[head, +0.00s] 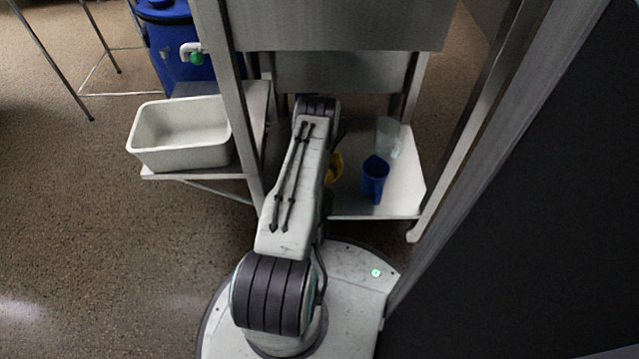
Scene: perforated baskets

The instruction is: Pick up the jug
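A blue jug (375,179) stands upright on the low metal shelf (405,195) under the steel sink unit. A clear, see-through jug-like container (388,138) stands just behind it, slightly to the right. A yellow object (334,168) shows partly at the right side of my arm; the arm hides the rest and I cannot tell what it is. My arm reaches forward over the left part of the shelf, to the left of the blue jug. My gripper is hidden behind the arm, so its fingers do not show. The blue jug appears untouched.
A white-grey rectangular tub (182,134) sits on a side shelf at left. Steel legs (232,100) of the unit stand left of my arm; another post (480,120) stands right. A dark panel (540,220) fills the right side. The brown floor (80,210) at left is mostly clear.

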